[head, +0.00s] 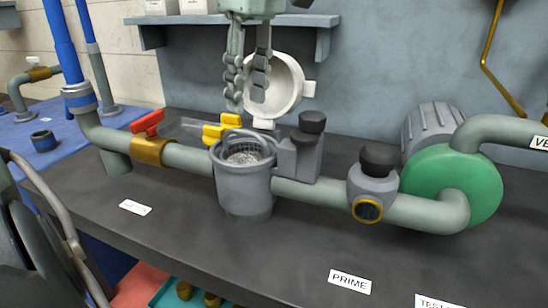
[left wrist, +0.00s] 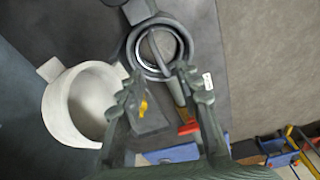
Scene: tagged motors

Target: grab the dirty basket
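The grey strainer housing (head: 240,190) stands in the pipe line at the centre of the head view, its top open. A grey mesh basket (head: 243,157) sits inside it, with a curved handle across the top. In the left wrist view the round housing (left wrist: 136,46) shows at the top, with the handle across its opening. My left gripper (head: 247,104) hangs from above with its fingers apart and empty, over the basket. Its fingers also show in the left wrist view (left wrist: 160,82), below the opening. My right gripper is not in view.
A white round lid (head: 286,90) stands open behind the housing and close to my left gripper; it also shows in the left wrist view (left wrist: 62,105). A yellow handle (head: 213,133), a red valve handle (head: 147,122) and black knobs (head: 378,160) flank the housing.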

